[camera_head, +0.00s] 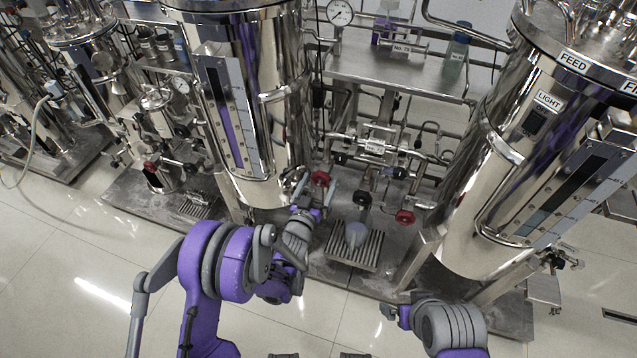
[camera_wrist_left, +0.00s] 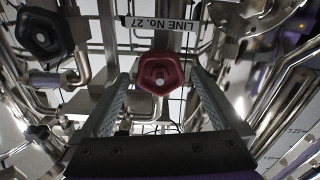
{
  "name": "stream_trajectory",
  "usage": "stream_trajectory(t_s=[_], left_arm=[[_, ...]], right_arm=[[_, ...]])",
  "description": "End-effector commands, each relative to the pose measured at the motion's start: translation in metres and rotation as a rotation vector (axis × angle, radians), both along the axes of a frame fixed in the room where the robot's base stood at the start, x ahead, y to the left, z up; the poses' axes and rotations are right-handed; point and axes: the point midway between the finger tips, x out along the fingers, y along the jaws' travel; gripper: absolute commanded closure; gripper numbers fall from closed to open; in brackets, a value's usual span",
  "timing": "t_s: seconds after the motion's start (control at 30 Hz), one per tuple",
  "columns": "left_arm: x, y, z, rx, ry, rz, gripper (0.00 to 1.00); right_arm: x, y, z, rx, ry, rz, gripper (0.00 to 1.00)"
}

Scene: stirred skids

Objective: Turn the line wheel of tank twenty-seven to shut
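A red line wheel (camera_head: 320,178) sits on the pipework low beside the left big steel tank (camera_head: 228,95) in the head view. In the left wrist view the red wheel (camera_wrist_left: 160,73) is under a label reading "LINE No. 27" (camera_wrist_left: 160,24). My left gripper (camera_head: 315,191) is at this wheel. Its fingers (camera_wrist_left: 158,92) are open, one on each side of the wheel, with the wheel near the tips; I cannot tell whether they touch it. My right gripper (camera_head: 390,312) is low and away from the skid; its fingers are too small to judge.
A black wheel (camera_head: 361,199) and another red wheel (camera_head: 404,217) are to the right of the line wheel. A cup-like vessel (camera_head: 356,234) stands on a grate (camera_head: 341,254) below. A second big tank (camera_head: 493,170) stands at the right. The tiled floor (camera_head: 70,260) at the left is clear.

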Motion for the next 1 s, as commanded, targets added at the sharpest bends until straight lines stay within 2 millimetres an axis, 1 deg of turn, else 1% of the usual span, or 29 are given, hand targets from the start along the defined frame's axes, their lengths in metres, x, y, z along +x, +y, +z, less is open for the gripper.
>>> stream_trajectory(t_s=[0.03, 0.07, 0.2, 0.37, 0.4, 0.43, 0.77, 1.0], left_arm=[[-0.0001, 0.0000, 0.0000, 0.000, 0.000, 0.000, 0.11], [-0.0001, 0.0000, 0.0001, 0.000, 0.000, 0.000, 0.16], [-0.0002, 0.0001, 0.0001, 0.000, 0.000, 0.000, 0.41], [-0.0003, 0.0001, 0.0001, 0.000, 0.000, 0.000, 0.70], [-0.0003, 0.0001, 0.0001, 0.000, 0.000, 0.000, 0.77], [-0.0003, 0.0001, 0.0001, 0.000, 0.000, 0.000, 0.82], [-0.0002, 0.0000, -0.0006, 0.047, -0.015, 0.000, 0.82], [-0.0004, -0.0006, -0.0012, 0.189, -0.062, 0.000, 0.82]], right_arm=[[0.0000, 0.0000, 0.0000, 0.000, 0.000, 0.000, 0.00], [0.0000, 0.0000, 0.0000, 0.000, 0.000, 0.000, 0.00], [0.0000, 0.0000, 0.0000, 0.000, 0.000, 0.000, 0.00], [0.0000, 0.0000, 0.0000, 0.000, 0.000, 0.000, 0.00], [0.0000, 0.0000, 0.0000, 0.000, 0.000, 0.000, 0.00], [0.0000, 0.0000, 0.0000, 0.000, 0.000, 0.000, 0.00], [0.0002, 0.0000, -0.0028, 0.000, 0.001, 0.000, 0.00], [0.0007, 0.0000, -0.0097, 0.000, 0.003, 0.000, 0.00]])
